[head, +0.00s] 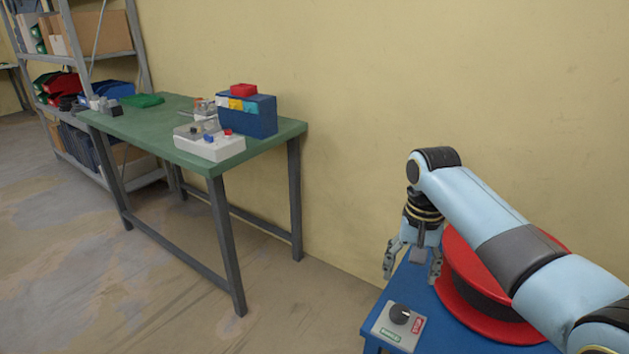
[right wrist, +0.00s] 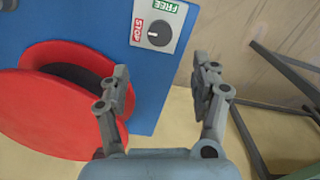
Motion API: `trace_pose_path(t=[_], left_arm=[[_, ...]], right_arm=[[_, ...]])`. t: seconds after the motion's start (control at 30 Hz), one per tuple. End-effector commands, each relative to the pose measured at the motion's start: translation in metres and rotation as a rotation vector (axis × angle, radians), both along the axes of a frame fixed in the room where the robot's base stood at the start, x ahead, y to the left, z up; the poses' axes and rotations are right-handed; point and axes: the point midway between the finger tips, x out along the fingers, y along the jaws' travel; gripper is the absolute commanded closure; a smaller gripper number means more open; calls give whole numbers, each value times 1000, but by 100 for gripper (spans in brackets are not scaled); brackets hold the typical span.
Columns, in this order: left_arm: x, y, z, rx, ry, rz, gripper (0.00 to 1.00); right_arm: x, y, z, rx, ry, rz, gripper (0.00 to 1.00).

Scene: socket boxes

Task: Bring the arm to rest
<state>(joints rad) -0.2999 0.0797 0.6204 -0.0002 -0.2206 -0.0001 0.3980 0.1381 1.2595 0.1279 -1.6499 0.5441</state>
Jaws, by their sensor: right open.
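My right gripper (head: 411,262) is open and empty, pointing down over the left edge of a blue bench beside a red reel-like thing. In the right wrist view its two fingers (right wrist: 166,85) stand apart with nothing between them. My left gripper is not in view. A grey switch box (head: 399,325) with a black knob sits on the blue bench's front corner. It also shows in the right wrist view (right wrist: 160,28), with a green FREE label and a red STOP label. The gripper is apart from the box.
The red reel-like thing (head: 462,285) stands close to my right arm on the blue bench (head: 380,308). A green table (head: 170,122) at the left holds a blue box (head: 250,120) and a white socket box (head: 210,148). Shelving stands behind it. Floor between is clear.

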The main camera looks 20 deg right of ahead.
Motion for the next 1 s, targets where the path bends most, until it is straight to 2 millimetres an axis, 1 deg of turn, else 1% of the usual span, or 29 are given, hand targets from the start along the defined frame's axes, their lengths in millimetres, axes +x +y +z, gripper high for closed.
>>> trace_pose_path(t=[0.07,0.13,0.17,0.23,0.27,0.3,0.37,0.4,0.47,0.5,0.57,0.6,0.67,0.7,0.77,0.8,0.87,0.9,0.93,1.0], left_arm=[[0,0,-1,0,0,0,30],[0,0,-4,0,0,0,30],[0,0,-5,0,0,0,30],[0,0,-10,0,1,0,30],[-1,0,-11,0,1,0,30],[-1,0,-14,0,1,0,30],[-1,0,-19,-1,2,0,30],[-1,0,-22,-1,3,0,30],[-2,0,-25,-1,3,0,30],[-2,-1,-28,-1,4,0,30],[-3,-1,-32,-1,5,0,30],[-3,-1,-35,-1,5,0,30],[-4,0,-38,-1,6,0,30],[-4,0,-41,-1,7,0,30],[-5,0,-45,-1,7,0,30],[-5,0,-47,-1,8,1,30],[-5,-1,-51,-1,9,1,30],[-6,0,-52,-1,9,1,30],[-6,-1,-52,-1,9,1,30],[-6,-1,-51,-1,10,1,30]], right_arm=[[-5,0,-6,0,11,0,36],[-20,1,-21,1,38,0,36],[-30,1,-31,2,57,1,36],[-61,3,-61,5,120,0,36],[-77,4,-76,6,153,-1,36],[-102,4,-99,7,200,-2,36],[-140,5,-135,6,254,0,36],[-165,5,-158,5,281,8,36],[-203,5,-193,4,311,25,36],[-229,5,-215,2,325,41,36],[-269,5,-246,-1,340,70,36],[-297,4,-266,-2,346,93,36],[-340,3,-295,-4,348,133,36],[-370,3,-312,-5,346,164,36],[-415,2,-336,-8,332,221,36],[-444,1,-350,-11,315,263,36],[-485,1,-368,-16,274,338,36],[-499,1,-375,-22,232,388,36],[-505,1,-379,-28,198,422,36],[-499,0,-384,-48,110,492,36]])
